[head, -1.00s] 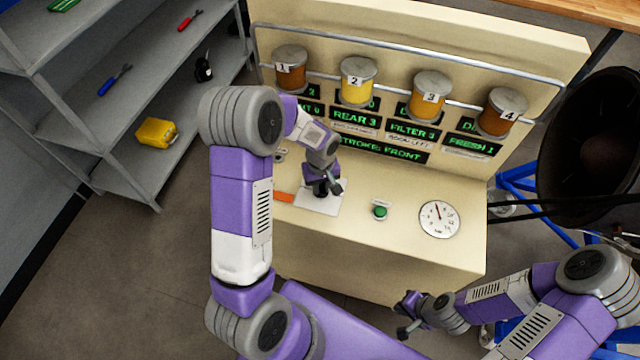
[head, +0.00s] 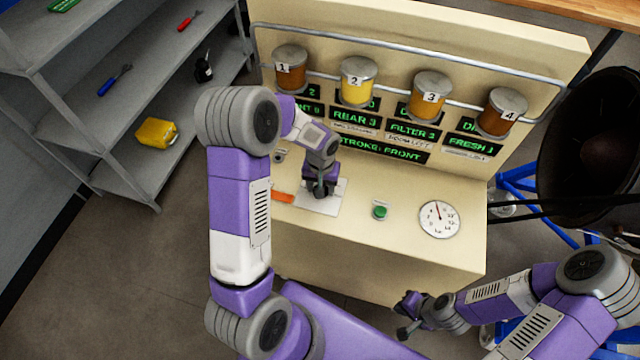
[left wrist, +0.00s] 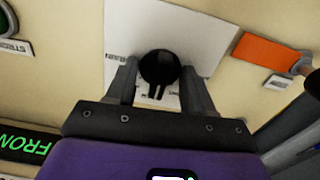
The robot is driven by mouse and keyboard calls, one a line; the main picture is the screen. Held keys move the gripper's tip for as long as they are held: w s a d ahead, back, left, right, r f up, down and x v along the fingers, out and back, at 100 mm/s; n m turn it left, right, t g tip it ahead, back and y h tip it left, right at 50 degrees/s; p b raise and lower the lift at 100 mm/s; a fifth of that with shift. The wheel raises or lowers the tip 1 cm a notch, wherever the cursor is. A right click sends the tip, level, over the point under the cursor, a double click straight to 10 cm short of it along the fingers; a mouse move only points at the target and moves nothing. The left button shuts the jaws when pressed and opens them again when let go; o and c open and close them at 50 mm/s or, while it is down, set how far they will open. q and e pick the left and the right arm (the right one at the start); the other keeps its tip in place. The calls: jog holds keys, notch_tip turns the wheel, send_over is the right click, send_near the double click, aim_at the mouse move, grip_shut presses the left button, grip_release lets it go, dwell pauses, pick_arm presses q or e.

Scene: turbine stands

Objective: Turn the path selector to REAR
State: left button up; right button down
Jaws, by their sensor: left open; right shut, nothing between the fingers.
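The path selector is a black round knob (left wrist: 159,68) on a white plate (left wrist: 205,30), seen in the left wrist view. My left gripper (left wrist: 160,85) is open, with one finger on each side of the knob; I cannot tell whether the fingers touch it. In the head view my left gripper (head: 320,190) is over the white plate (head: 328,207) and hides the knob. A green display (head: 383,147) on the panel reads "STROKE: FRONT". My right gripper (head: 405,316) is shut and empty, off the front of the console.
An orange strip (head: 283,197) lies beside the plate. A green button (head: 380,211) and a round dial (head: 439,219) are to the right on the console top. Numbered jars (head: 358,82) hang above the displays. A grey shelf (head: 130,75) stands at left.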

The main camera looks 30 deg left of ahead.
pick_arm(q)
jog(key=shift+o, duration=0.3)
jog(key=shift+r+p, duration=1.8)
jog(key=shift+r, duration=0.75)
pick_arm(e)
notch_tip(320, 180, up, 4)
jog(key=shift+f, duration=0.25)
pick_arm(q)
jog(key=shift+f, duration=0.1)
pick_arm(e)
jog(key=shift+s, duration=0.1)
